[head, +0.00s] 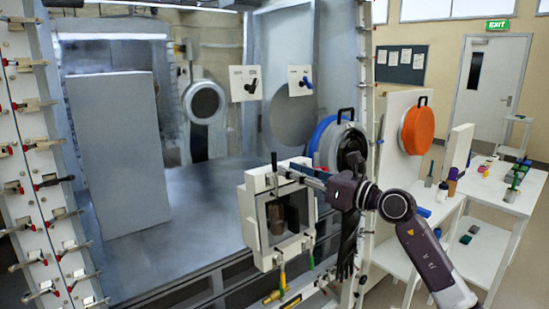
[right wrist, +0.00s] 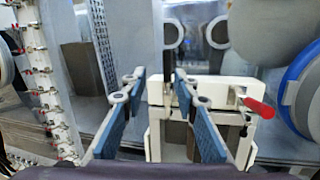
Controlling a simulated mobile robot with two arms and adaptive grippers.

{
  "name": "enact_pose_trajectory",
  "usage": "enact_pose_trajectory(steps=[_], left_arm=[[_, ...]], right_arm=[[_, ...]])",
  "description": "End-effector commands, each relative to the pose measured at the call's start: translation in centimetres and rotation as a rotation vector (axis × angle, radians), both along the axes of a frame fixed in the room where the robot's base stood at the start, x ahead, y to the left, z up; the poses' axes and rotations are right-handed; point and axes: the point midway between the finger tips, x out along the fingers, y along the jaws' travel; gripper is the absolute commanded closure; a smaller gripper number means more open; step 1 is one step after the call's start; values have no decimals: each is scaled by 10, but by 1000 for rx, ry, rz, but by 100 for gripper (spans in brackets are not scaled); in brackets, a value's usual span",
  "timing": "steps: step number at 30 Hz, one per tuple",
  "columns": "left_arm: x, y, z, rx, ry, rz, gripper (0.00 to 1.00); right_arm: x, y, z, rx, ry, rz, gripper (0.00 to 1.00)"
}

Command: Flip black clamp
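A white box (head: 252,222) with a window in its front stands at the glovebox opening. A black clamp lever (head: 274,164) stands upright at its top edge. The lever also shows in the right wrist view (right wrist: 168,66), where it appears between the fingertips of my right gripper (right wrist: 159,80). My right gripper (head: 300,172) is at the top of the box, its blue fingers apart. I cannot tell whether a finger touches the lever. My left gripper is not in view.
A red clamp handle (right wrist: 258,106) sits right of the fingers. Rows of clamps line the left frame (head: 38,145). A blue-rimmed round port (head: 325,140) and an orange round cover (head: 417,130) lie to the right. The chamber floor (head: 205,225) is clear.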

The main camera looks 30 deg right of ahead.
Motion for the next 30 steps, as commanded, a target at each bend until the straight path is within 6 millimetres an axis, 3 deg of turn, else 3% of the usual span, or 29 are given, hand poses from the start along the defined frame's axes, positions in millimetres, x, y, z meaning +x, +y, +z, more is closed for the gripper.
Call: enact_pose_trajectory(steps=[5,21,30], left_arm=[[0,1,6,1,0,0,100],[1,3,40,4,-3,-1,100],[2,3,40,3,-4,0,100]], right_arm=[[3,-10,10,-95,17,-28,72],[69,9,10,-91,17,-28,72],[73,10,7,-93,17,-28,72]])
